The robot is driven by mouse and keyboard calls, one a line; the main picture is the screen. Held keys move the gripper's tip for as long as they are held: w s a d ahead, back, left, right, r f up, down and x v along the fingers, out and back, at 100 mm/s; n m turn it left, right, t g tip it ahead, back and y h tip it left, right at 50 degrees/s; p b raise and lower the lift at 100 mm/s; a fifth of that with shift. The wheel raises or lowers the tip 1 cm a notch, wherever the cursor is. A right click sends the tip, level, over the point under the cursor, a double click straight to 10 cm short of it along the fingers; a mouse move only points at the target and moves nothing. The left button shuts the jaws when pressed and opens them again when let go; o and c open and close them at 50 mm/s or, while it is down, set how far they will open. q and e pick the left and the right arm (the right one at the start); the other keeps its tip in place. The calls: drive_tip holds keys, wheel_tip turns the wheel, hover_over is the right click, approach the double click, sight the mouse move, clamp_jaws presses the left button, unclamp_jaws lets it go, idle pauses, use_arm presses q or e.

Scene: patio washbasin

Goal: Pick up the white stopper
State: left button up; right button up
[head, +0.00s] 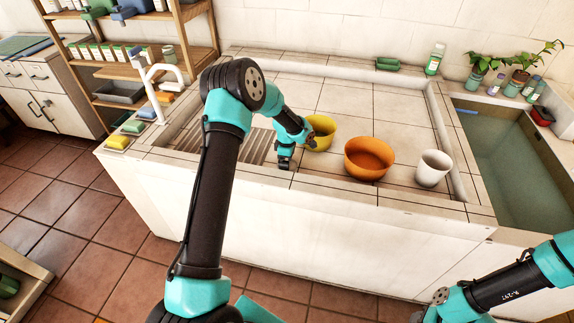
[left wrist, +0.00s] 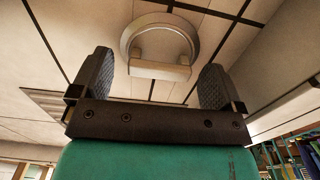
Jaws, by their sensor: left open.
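The white stopper (left wrist: 158,72) shows in the left wrist view as a pale round disc with a bar-shaped handle. It lies on the tiles, and its handle appears between the two fingers in the picture. My left gripper (left wrist: 157,60) is open, with a dark ridged finger on each side of the handle and a visible gap on both sides. In the head view my left gripper (head: 284,164) is low over the tiled counter, beside the slatted drain area. I cannot make out the stopper in the head view. My right arm enters at the lower right; its fingers are not visible.
A yellow pot (head: 321,134), an orange bowl (head: 368,160) and a white cup (head: 433,169) stand right of my left gripper. A white faucet (head: 156,85) rises at left. A water-filled basin (head: 503,150) is at far right. The counter behind the pots is clear.

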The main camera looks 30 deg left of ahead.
use_arm(q)
drive_tip(key=shift+f, duration=0.55)
drive_tip(key=c, duration=1)
drive_tip(key=shift+r, duration=0.1)
wheel_tip(320, 180, up, 10)
idle(0.6)
